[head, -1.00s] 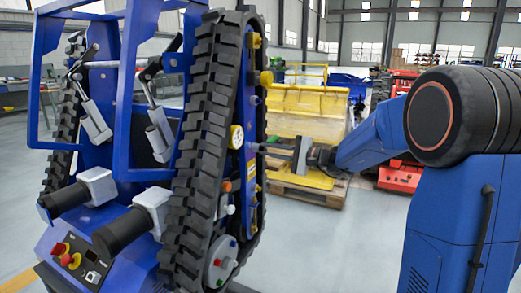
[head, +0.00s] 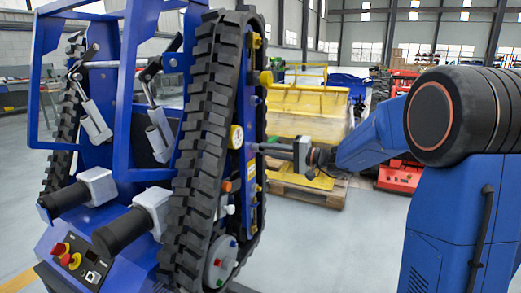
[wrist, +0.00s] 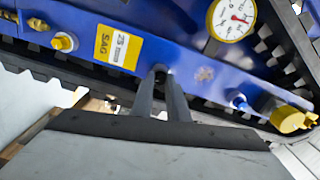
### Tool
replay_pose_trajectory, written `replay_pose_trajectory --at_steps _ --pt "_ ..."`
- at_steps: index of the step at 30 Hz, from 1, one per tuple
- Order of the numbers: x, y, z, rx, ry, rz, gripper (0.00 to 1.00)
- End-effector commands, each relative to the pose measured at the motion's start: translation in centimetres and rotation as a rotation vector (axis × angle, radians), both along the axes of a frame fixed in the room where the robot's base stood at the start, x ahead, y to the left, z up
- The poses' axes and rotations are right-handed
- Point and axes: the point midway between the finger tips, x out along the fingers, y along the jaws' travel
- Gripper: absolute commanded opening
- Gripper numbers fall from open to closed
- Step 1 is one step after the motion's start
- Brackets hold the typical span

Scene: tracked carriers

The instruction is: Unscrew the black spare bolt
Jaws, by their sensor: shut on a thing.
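The black spare bolt (wrist: 161,75) shows as a small dark piece between my fingertips in the wrist view, against the carrier's blue side plate (wrist: 135,22). The fingers hide most of it. My gripper (wrist: 162,82) is shut on it, its two grey fingers close together. In the head view my gripper (head: 262,147) reaches in from the right to the blue side plate inside the right track, just right of the gauge. The bolt cannot be made out there.
A pressure gauge (wrist: 231,19), a yellow label (wrist: 119,46), a yellow-capped fitting (wrist: 64,41) and a yellow cylinder (wrist: 288,121) sit around the fingers. The black track (head: 202,130) stands just left.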

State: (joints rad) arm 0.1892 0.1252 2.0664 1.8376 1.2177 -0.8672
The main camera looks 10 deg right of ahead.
Motion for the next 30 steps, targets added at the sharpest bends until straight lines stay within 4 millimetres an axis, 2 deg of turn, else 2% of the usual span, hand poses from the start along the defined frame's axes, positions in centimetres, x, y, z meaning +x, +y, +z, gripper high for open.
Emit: replay_pose_trajectory --at_steps 21,30 --pt "0.02 0.02 0.05 -0.419 -0.578 0.0 0.0" --pt "0.02 0.02 0.05 -0.46 -0.635 0.0 0.0"
